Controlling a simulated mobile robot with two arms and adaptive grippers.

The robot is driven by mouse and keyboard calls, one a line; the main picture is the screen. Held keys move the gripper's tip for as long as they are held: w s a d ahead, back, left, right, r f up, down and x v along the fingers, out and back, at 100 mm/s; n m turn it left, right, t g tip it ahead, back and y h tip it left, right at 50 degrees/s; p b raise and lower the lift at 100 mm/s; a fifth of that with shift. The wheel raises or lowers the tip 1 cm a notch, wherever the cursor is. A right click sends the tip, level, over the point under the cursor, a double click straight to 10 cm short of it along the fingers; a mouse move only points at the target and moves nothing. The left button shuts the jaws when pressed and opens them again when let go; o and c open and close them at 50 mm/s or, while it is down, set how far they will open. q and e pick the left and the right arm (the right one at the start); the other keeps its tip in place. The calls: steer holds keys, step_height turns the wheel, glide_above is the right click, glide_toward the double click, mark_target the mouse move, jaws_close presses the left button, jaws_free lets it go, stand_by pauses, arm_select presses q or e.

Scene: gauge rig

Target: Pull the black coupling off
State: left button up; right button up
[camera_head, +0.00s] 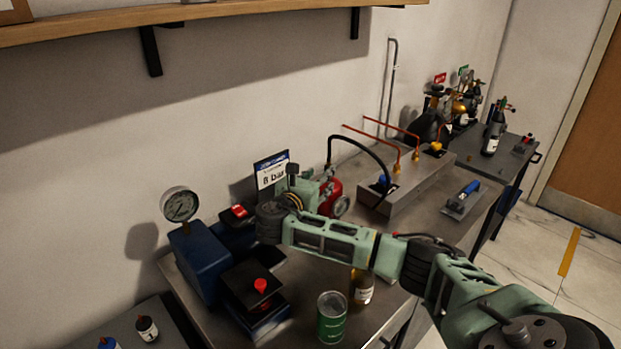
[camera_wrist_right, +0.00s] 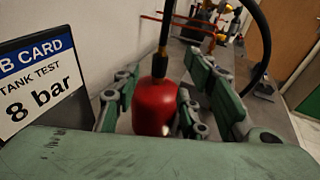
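A red tank (camera_wrist_right: 155,107) stands upright in the right wrist view, and part of it shows in the head view (camera_head: 333,190) behind my gripper. A dark coupling (camera_wrist_right: 160,66) sits on its top, with a brass-coloured section and a black hose (camera_wrist_right: 165,12) rising above it. My right gripper (camera_wrist_right: 163,76) is open, its fingers apart on either side of the coupling and the tank's top. I see no finger closed on it. In the head view my right gripper (camera_head: 308,188) is at the tank, and its wrist partly hides it. My left gripper is not in view.
The 8 bar sign (camera_wrist_right: 40,85) stands close to the left of my right gripper. A pressure gauge (camera_head: 180,204), a red-knobbed dark block (camera_head: 250,283), a green can (camera_head: 331,318) and a bottle (camera_head: 362,287) are on the bench. A grey block (camera_head: 405,188) stands behind.

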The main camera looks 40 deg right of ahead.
steer(key=x, duration=0.4)
steer(key=shift+w+d, duration=0.3)
steer(key=shift+d, duration=0.3)
steer(key=shift+c, duration=0.5)
steer(key=shift+f, duration=0.1)
steer(key=c, duration=0.4)
jaws_close()
steer(key=shift+c, duration=1)
jaws_free()
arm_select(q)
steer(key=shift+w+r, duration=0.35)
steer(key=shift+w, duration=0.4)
arm_select(e)
jaws_close()
